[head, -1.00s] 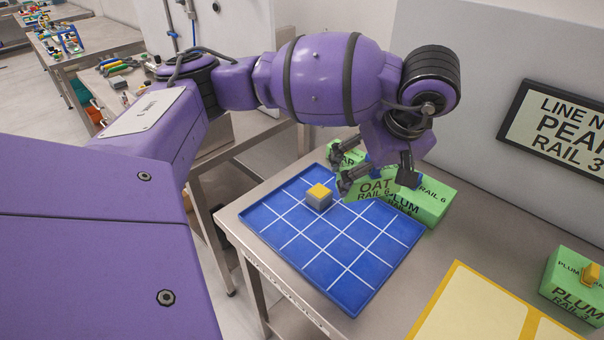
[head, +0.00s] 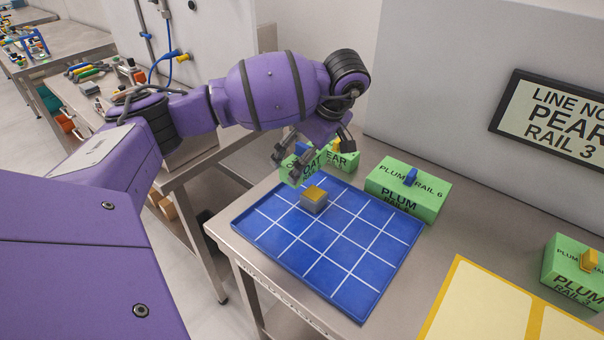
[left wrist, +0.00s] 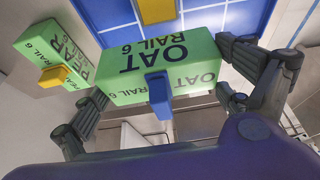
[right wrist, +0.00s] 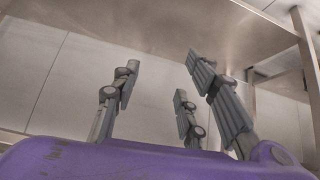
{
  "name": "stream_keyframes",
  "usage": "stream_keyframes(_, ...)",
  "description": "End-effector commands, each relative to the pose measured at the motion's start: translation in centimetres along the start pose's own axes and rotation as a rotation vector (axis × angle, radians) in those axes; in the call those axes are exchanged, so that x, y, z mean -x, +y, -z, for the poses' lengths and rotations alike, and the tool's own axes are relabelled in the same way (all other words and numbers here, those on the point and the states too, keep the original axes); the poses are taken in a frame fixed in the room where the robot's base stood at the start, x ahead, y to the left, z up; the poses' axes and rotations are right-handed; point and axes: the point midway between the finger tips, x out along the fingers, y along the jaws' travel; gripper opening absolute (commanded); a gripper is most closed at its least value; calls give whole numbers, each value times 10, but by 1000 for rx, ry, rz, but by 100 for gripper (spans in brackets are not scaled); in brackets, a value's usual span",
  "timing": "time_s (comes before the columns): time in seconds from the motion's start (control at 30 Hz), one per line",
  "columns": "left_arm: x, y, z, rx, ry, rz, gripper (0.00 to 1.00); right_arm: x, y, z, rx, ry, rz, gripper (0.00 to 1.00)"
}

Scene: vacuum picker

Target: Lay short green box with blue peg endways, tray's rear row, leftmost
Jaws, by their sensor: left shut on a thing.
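The short green OAT box (head: 303,168) with a blue peg is in my left gripper (head: 308,158), by the far left corner of the blue gridded tray (head: 285,252). In the left wrist view the OAT box (left wrist: 190,75) sits between the fingers, its blue peg (left wrist: 159,95) toward my palm. The tray (left wrist: 205,14) lies beyond it. Whether the box touches the tray is unclear.
A green PEAR box (head: 345,160) with a yellow peg stands right behind the held box. A longer green PLUM box (head: 408,192) with a blue peg stands behind the tray. Another PLUM box (head: 575,265) and a yellow-edged mat (head: 475,300) are at right. Most tray cells are clear.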

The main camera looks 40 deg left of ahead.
Motion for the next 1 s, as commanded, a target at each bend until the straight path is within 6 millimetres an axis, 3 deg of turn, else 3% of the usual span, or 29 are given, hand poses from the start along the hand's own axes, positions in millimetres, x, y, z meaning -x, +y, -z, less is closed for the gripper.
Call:
stream_keyframes(0.13,-28,11,4,-1,-1,3,66,-1,-2,8,-6,13,1,40)
stream_keyframes(0.47,-54,23,9,-2,-1,0,66,-4,-4,10,-8,18,3,40)
stream_keyframes(0.63,-78,23,-1,-4,-2,1,66,-4,-4,9,-9,15,3,40)
stream_keyframes(1.0,-83,23,-3,-4,0,-2,66,1,-2,-3,-8,-6,-1,40)
